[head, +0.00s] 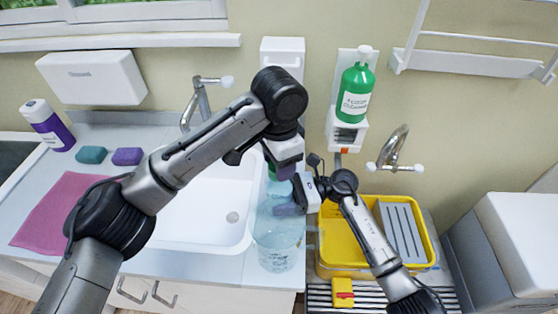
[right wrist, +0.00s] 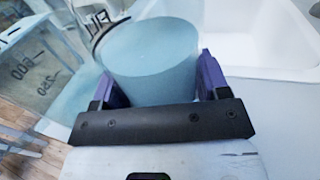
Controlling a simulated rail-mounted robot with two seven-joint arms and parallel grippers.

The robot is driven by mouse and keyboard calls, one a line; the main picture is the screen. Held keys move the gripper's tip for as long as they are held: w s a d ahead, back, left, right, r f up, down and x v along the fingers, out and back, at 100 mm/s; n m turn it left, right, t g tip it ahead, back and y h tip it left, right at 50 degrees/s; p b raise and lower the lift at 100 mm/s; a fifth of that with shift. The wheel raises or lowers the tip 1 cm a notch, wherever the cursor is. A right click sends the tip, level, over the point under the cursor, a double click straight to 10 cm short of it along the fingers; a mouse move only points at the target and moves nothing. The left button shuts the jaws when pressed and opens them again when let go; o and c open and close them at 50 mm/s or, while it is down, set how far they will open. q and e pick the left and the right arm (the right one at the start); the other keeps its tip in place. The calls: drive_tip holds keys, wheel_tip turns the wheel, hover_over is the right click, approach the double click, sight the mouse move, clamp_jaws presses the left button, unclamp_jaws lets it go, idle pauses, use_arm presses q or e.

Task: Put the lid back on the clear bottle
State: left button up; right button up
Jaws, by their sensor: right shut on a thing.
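In the head view the clear, bluish bottle (head: 270,212) is at the counter beside the sink's right edge. My right gripper (head: 289,199) reaches it from the right. In the right wrist view its purple fingers (right wrist: 160,85) are shut on the bottle's round body (right wrist: 150,62), with part of a dark label at the top left. My left gripper (head: 284,168) is just above the bottle. A small green patch (head: 270,163) shows by its jaws; I cannot tell if it is the lid. The left fingers and bottle mouth are largely hidden.
A clear graduated vessel (head: 279,252) stands close in front of the bottle; its marks show in the right wrist view (right wrist: 38,72). The white sink (head: 205,225) is left, a yellow tub (head: 328,262) right. A green dispenser bottle (head: 356,92) hangs behind.

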use_arm(q)
drive_tip(key=m, duration=0.9)
drive_tip(key=shift+m, duration=0.4)
drive_tip(key=m, duration=0.3)
drive_tip(key=shift+m, duration=0.4)
drive_tip(key=m, duration=0.7)
drive_tip(key=shift+m, duration=0.3)
drive_tip(key=m, duration=0.7)
drive_tip(key=shift+m, duration=0.4)
drive_tip(key=m, duration=0.4)
drive_tip(key=shift+m, duration=0.3)
